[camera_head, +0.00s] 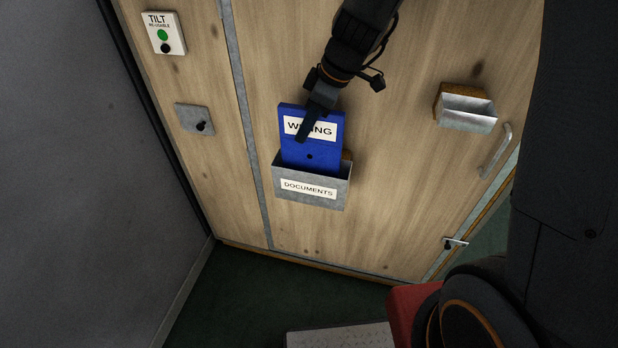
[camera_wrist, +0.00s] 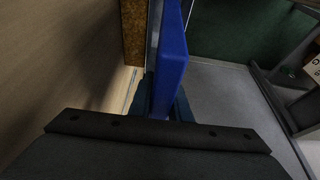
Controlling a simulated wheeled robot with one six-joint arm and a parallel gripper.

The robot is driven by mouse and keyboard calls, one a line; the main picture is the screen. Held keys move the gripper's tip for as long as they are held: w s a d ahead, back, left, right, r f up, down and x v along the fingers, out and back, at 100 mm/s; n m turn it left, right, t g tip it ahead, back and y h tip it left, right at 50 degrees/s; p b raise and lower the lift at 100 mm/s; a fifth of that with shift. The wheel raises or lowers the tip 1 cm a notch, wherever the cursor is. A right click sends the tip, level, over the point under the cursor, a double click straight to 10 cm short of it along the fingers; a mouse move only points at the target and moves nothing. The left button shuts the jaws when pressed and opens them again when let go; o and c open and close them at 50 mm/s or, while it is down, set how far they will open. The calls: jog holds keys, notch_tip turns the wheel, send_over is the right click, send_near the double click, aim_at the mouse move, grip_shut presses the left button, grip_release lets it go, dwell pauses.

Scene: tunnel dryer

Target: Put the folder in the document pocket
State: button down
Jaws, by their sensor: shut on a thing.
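The blue folder (camera_head: 325,155), with a white label reading WIRING, stands upright with its lower part behind the front wall of the document pocket (camera_head: 340,192). The grey metal pocket is labelled DOCUMENTS and is fixed to the wooden panel. My gripper (camera_head: 304,130) is shut on the folder's upper part, above the pocket. In the wrist view, the folder (camera_wrist: 171,60) runs away from my gripper (camera_wrist: 163,108) between its fingers. How deep the folder sits is hidden by the pocket's front.
A second, empty-looking metal holder (camera_head: 466,112) is on the panel to the right, near a door handle (camera_head: 497,150). A TILT sign plate (camera_head: 163,33) and a small plate with a black knob (camera_head: 194,118) are at left. A dark grey wall (camera_head: 75,190) stands left.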

aim_at(306, 156)
notch_tip(306, 156, down, 8)
jog(key=shift+s+p, duration=0.1)
jog(key=shift+p, duration=0.2)
jog(key=shift+f, duration=0.55)
jog(key=c, duration=1.9)
grip_release()
